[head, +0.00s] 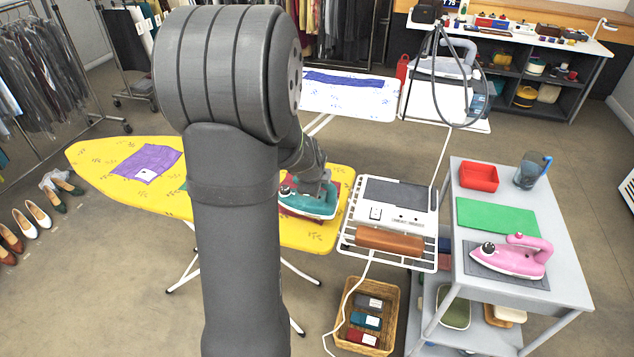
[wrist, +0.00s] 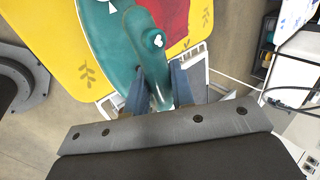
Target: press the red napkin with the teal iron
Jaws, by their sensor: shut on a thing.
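The teal iron (head: 312,205) is on the right part of the yellow ironing board (head: 290,235). My gripper (head: 318,182) is shut on the iron's handle (wrist: 150,70) from above. In the wrist view the teal iron (wrist: 105,45) fills the upper left. The red napkin (wrist: 190,18) lies flat on the board, beside and partly hidden by the iron. In the head view only slivers of red show around the iron, which appears over the napkin. Whether its soleplate touches the cloth I cannot tell.
A purple napkin (head: 145,163) lies on the board's left part. A white wire rack (head: 390,262) with a brown roll (head: 390,240) adjoins the board's right end. A grey cart (head: 485,290) holds a pink iron (head: 515,258). A wicker basket (head: 342,345) stands below.

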